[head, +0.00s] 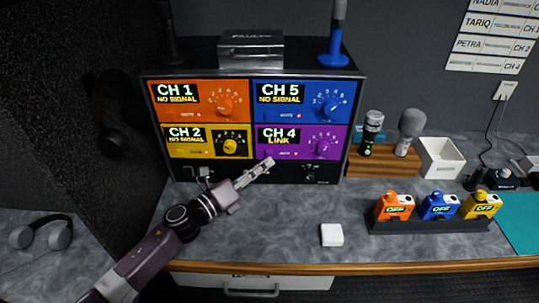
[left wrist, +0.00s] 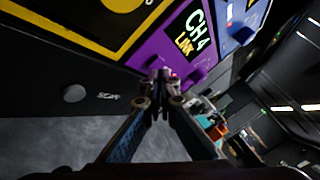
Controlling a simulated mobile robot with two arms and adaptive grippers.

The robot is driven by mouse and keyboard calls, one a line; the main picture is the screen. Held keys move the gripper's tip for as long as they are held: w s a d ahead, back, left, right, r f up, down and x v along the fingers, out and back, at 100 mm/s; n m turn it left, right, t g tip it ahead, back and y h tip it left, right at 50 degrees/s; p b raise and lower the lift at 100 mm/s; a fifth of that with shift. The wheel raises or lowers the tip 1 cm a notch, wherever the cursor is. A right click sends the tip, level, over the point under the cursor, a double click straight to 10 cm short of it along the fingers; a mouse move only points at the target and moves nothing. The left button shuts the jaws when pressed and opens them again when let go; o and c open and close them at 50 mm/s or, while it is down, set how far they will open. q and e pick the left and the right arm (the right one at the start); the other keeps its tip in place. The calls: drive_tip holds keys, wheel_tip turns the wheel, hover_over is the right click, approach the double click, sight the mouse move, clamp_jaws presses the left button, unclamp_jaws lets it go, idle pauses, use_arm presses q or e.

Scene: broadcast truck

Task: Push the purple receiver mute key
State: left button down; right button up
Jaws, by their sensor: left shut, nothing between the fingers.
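The receiver rack (head: 243,186) has a purple receiver (head: 340,132) at its lower right, reading CH 4 LINK. The purple panel also shows in the left wrist view (left wrist: 152,47). Its mute key is near the panel's lower left, beside a MUTE label and a small pinkish-red light; the fingertips partly cover that area in the left wrist view. My left gripper (head: 268,162) is shut and empty, its tips at the lower left of the purple panel. It shows from behind in the left wrist view (left wrist: 161,76). I cannot tell whether the tips touch the key. My right gripper is out of view.
Orange (head: 203,101), yellow (head: 206,142) and blue (head: 302,101) receivers surround the purple one. A wooden microphone stand (head: 382,164) is right of the rack. Coloured packs reading OFF sit in a dark holder (head: 430,226). A white block (head: 331,235) lies on the counter.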

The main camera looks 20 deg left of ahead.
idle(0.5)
use_arm(q)
drive_tip(key=shift+w, duration=0.15)
drive_tip(key=shift+w+a, duration=0.15)
drive_tip(key=shift+w, duration=0.1)
drive_tip(key=shift+s, duration=0.4)
idle(0.4)
drive_tip(key=s+d, duration=0.2)
drive_tip(key=s, duration=0.3)
drive_tip(key=shift+s, duration=0.4)
idle(0.3)
